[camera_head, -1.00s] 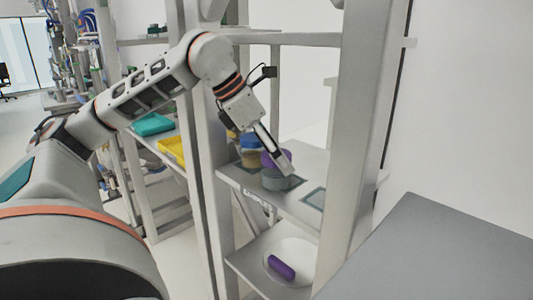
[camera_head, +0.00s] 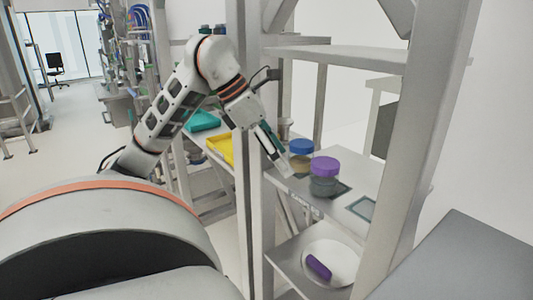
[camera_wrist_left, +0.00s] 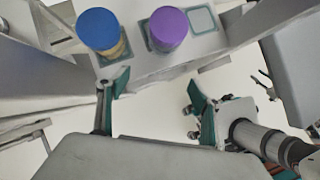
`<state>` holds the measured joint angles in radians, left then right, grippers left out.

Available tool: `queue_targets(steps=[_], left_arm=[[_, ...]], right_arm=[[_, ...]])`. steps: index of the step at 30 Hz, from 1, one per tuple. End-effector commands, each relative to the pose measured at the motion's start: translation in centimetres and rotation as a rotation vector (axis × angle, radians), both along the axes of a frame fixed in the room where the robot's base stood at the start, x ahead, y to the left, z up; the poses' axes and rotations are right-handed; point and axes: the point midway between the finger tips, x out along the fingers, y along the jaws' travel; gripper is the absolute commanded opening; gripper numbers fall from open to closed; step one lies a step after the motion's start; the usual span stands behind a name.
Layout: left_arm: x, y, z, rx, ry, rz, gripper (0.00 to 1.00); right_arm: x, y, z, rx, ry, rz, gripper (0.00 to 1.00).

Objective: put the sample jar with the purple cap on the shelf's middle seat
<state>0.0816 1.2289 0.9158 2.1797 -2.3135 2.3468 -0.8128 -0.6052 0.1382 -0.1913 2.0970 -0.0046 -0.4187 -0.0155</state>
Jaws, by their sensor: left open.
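The sample jar with the purple cap (camera_head: 325,167) stands upright on the shelf board (camera_head: 385,190), on the middle seat (camera_head: 343,189), whose dark outline shows beside its base. It also shows from above in the left wrist view (camera_wrist_left: 169,28). A jar with a blue cap (camera_head: 301,148) stands left of it, and the right seat (camera_head: 362,207) is empty. My left gripper (camera_head: 278,158) is open and empty, apart from the jar and to its left in the head view. In the left wrist view its fingers (camera_wrist_left: 155,90) are spread below both jars.
A shelf post (camera_head: 420,130) rises to the right and another (camera_head: 252,200) stands close to my left arm. The lower shelf holds a white dish (camera_head: 340,258) with a purple object (camera_head: 318,267). A yellow tray (camera_head: 220,147) lies further left.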

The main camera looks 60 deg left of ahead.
Motion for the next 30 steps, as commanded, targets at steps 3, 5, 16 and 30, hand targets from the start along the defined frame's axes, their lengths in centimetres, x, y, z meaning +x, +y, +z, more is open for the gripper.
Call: queue_targets(steps=[3, 5, 16, 30], left_arm=[[-1.2, 0.5, 0.1, -0.001, -0.002, 0.0, 0.65], [-1.6, 0.7, 0.1, 0.0, -0.001, -0.001, 0.65], [-2.3, 1.0, 0.0, 0.001, -0.001, 0.0, 0.65], [-2.3, 1.0, 0.0, 0.001, -0.001, 0.0, 0.65]], right_arm=[[-0.2, 0.0, 0.1, -0.001, 0.002, 0.0, 0.4], [-0.3, -0.1, 0.1, -0.001, 0.004, 0.0, 0.4], [-0.5, -0.3, -0.5, -0.009, 0.013, 0.005, 0.4], [0.1, -0.3, 0.3, -0.008, -0.005, 0.005, 0.4]])
